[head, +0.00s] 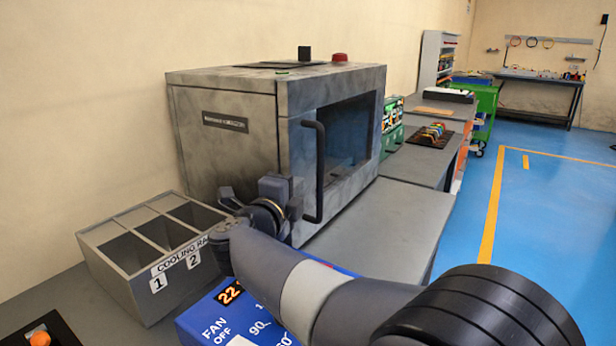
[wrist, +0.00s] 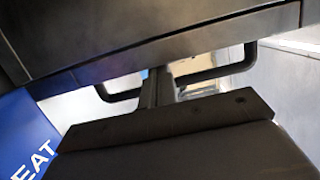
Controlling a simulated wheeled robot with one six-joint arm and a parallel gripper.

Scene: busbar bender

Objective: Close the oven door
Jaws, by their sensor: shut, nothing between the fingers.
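The oven (head: 225,125) is a grey box on the bench in the head view. Its door (head: 295,165) has a dark window and an upright black handle (head: 320,175) near the left edge. No clear gap shows between door and body. My gripper (head: 280,190) is low at the door's left edge, just left of the handle. In the wrist view my shut, empty fingers (wrist: 156,84) cross the middle of the handle (wrist: 218,72), below the grey oven surface (wrist: 150,45). Whether they touch the handle or door cannot be told.
A cooling rack (head: 145,240) with open compartments stands left of my arm. A blue panel (head: 205,318) with digits lies under my arm. The bench top (head: 385,222) right of the oven is clear. Open blue floor (head: 540,220) is at the right.

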